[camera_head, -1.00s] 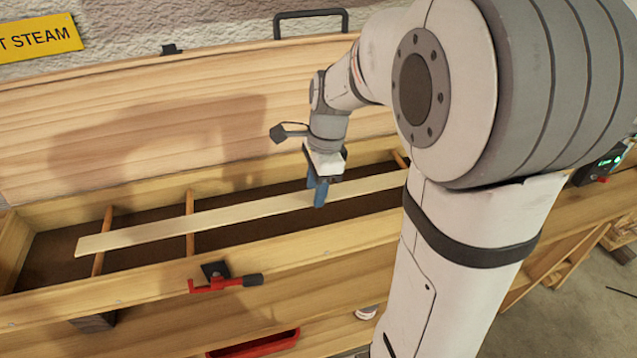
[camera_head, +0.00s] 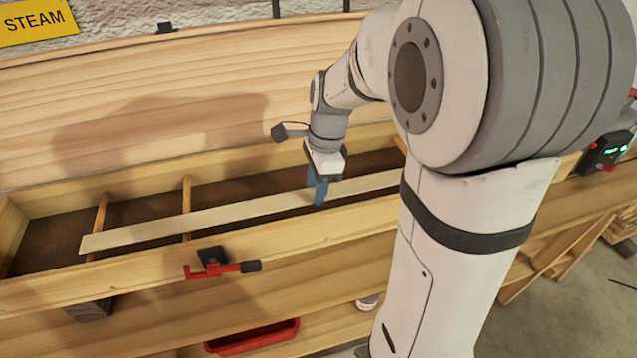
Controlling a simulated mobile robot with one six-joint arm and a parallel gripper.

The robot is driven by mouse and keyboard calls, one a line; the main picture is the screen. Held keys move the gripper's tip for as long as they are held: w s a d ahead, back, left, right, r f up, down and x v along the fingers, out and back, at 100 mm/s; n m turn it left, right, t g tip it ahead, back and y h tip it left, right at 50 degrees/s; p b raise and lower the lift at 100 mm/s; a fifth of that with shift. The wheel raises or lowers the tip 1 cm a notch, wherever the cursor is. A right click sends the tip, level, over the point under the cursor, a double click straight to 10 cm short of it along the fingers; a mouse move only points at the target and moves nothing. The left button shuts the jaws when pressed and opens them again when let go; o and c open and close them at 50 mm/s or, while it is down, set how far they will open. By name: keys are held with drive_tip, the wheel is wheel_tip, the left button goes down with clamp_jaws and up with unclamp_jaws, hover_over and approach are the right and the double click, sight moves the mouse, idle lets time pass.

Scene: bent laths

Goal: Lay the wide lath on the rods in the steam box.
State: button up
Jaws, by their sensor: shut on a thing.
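The wide lath (camera_head: 225,213) is a long, pale, flat strip lying lengthwise in the open steam box (camera_head: 60,297). Its left part is at the rods, a left rod (camera_head: 101,213) and a second rod (camera_head: 186,200); I cannot tell whether it touches them. My gripper (camera_head: 320,191), with blue fingers, points down into the box and is shut on the lath right of the second rod. The lath's right end is hidden behind my arm.
The box lid (camera_head: 130,120) stands open at the back. A red latch (camera_head: 222,269) sits on the front wall. A red tray (camera_head: 252,338) is on the shelf below. A control unit with green lights (camera_head: 608,150) is at the right.

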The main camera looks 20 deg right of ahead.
drive_tip(key=shift+f, duration=0.3)
drive_tip(key=o, duration=1.1)
drive_tip(key=shift+o, duration=1)
drive_tip(key=shift+d+r+p, duration=0.25)
drive_tip(key=shift+r+p, duration=1)
drive_tip(key=shift+r, duration=0.25)
drive_tip(key=shift+d+r+p, duration=0.2)
drive_tip(key=shift+r+p, duration=1)
drive_tip(key=shift+r, duration=0.3)
wheel_tip(320, 180, up, 7)
drive_tip(key=p, duration=0.6)
